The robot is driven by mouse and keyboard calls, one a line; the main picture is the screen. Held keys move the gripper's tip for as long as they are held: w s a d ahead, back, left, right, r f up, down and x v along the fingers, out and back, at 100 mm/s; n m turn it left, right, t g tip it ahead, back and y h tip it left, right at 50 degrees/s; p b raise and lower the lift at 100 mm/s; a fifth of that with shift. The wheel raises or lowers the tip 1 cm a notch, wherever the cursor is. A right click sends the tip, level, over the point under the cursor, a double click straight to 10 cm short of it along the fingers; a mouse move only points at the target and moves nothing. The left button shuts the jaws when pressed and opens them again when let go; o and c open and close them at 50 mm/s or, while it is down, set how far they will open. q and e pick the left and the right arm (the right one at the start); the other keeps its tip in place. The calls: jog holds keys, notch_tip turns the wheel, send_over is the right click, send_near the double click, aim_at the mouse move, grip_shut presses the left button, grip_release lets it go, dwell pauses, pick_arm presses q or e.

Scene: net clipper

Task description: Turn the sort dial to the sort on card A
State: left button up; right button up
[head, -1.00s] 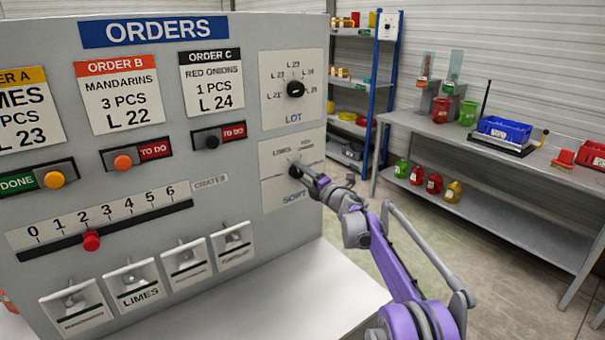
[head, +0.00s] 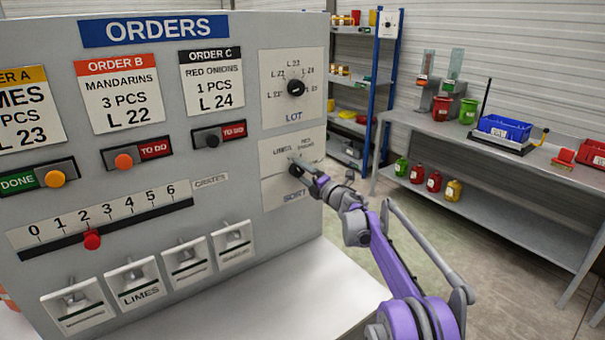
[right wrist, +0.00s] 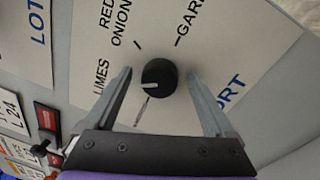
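The sort dial (head: 294,169) is a black knob on a pale plate at the panel's right, partly hidden by my gripper in the head view. In the right wrist view the dial (right wrist: 160,78) shows a white mark pointing left, toward the LIMES side. RED ONION and GARLIC labels also show, the latter cut off. My right gripper (right wrist: 160,82) is open, its fingers on either side of the knob with small gaps. Card A (head: 26,110) is cut off at the left; it reads "MES", "PCS", "L 23". My left gripper is not in view.
The lot dial (head: 295,88) is just above the sort plate. Buttons, a crates slider (head: 92,239) and several small switches fill the panel's left. A grey bench (head: 490,150) with coloured bins and a blue-post shelf (head: 384,100) stand behind, right.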

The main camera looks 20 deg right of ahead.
jog(key=shift+s+d+f, duration=0.2)
jog(key=shift+s+d, duration=0.05)
jog(key=shift+s, duration=0.25)
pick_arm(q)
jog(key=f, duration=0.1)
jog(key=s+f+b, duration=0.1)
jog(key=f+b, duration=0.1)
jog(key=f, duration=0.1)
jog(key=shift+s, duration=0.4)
pick_arm(e)
jog(key=v, duration=0.9)
jog(key=shift+s, duration=0.4)
jog(key=shift+d+r, duration=0.1)
jog(key=shift+r, duration=0.05)
